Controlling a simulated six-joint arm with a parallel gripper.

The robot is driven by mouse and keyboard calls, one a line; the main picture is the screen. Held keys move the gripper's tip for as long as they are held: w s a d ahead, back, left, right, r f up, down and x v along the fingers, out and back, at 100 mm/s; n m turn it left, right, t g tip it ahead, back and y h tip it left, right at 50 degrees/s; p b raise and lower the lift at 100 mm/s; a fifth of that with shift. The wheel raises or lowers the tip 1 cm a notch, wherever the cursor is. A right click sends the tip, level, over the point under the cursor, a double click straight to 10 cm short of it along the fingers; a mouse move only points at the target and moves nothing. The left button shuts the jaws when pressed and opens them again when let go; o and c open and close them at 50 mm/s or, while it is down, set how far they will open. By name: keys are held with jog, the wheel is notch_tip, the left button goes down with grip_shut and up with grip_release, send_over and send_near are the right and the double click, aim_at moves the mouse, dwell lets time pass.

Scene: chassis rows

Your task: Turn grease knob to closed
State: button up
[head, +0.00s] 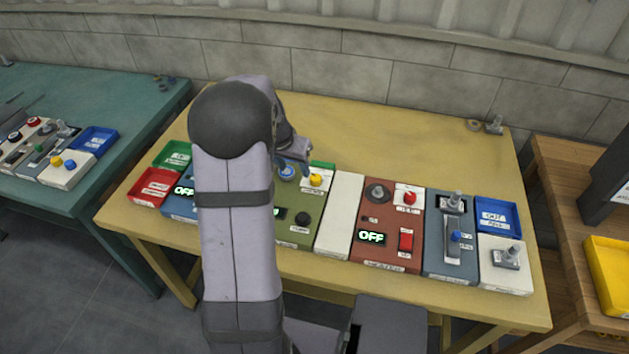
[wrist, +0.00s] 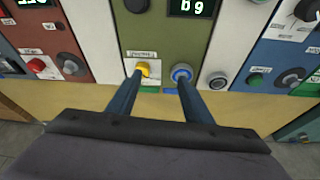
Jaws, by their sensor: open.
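I cannot read a grease label on any knob. A green panel (head: 285,234) stands beneath my gripper, and it also shows in the wrist view (wrist: 165,35). It carries a yellow knob (wrist: 143,69) with a small white label, a blue-ringed round button (wrist: 181,73) and a black knob (head: 303,219). The yellow knob (head: 316,180) also shows in the head view. My gripper (wrist: 160,80) is open and empty. In the wrist view its left finger overlaps the yellow knob's edge and its right finger ends by the blue-ringed button; contact cannot be told.
A white blank panel (head: 340,214) and a red-brown panel (head: 392,247) with an OFF display stand to the right. A blue-grey panel (head: 450,262) with a slider lies further right. My arm hides panels at left. The table's back (head: 400,135) is largely clear.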

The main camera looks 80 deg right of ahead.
aim_at(315, 177)
jog(key=shift+m, duration=0.6)
jog(key=shift+s+d+f+p, duration=0.3)
jog(key=shift+s+d+f, duration=0.5)
jog(key=shift+f, duration=0.45)
jog(key=shift+s+d+f+p, duration=0.3)
jog(key=shift+s+d+f, duration=0.55)
jog(key=shift+f, duration=0.45)
jog(key=shift+s+d+f+p, duration=0.3)
jog(key=shift+s+d+f, duration=0.5)
jog(key=shift+f, duration=0.45)
jog(key=shift+w+d, duration=0.1)
jog(key=shift+w, duration=0.05)
jog(key=c, duration=1.1)
